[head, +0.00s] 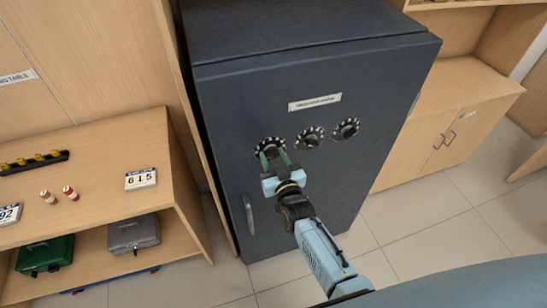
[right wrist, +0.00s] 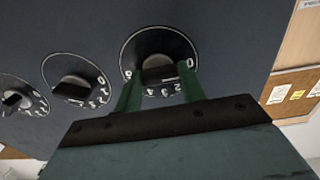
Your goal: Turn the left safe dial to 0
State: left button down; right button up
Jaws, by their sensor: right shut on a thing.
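The dark safe (head: 315,190) carries a row of three round dials. The left dial (head: 268,142) has a black face with white numbers around its rim. My right gripper (head: 274,160) is shut on its knob, with one green finger on each side. In the right wrist view, the left dial (right wrist: 158,44) sits between the fingertips of my right gripper (right wrist: 159,80). A 0 shows near its right edge there; I cannot tell the pointer's exact setting. The middle dial (head: 309,138) and right dial (head: 346,128) stand apart from the gripper. My left gripper is not in view.
A silver handle (head: 248,214) sits low on the safe door, left of my right arm. A label (head: 315,102) is above the dials. A wooden shelf unit (head: 95,150) stands at left and a wooden cabinet (head: 450,120) at right. Tiled floor (head: 420,210) is clear at right.

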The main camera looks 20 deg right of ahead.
jog(key=o, duration=1)
jog(key=shift+s, duration=0.1)
jog(key=s, duration=1.3)
jog(key=shift+s+d, duration=0.1)
jog(key=shift+d, duration=0.15)
jog(key=s+f+n+g+b, duration=0.1)
jog(key=s+f+g+b, duration=0.3)
jog(key=f, duration=0.7)
jog(key=s+f+g+y+b, duration=0.1)
jog(key=s+f+g, duration=0.1)
jog(key=s+f, duration=0.6)
jog(key=s+f+n+g+b, duration=0.1)
jog(key=s+f+g+b, duration=0.15)
jog(key=f, duration=1.05)
jog(key=s+d+f+g+b, duration=0.1)
jog(key=s+d+f+g, duration=0.1)
jog(key=s+f, duration=0.3)
jog(key=s+d+f+g+h+b, duration=0.1)
jog(key=s+d+f+g+b, duration=0.1)
jog(key=s+f, duration=0.4)
jog(key=s+d+f+g+b, duration=0.1)
jog(key=s+d+f+g, duration=0.3)
jog(key=s, duration=0.7)
jog(key=shift+s+d+f+g+h+b, duration=0.3)
jog(key=shift+s+d+f+b, duration=0.1)
jog(key=shift+d+f, duration=0.25)
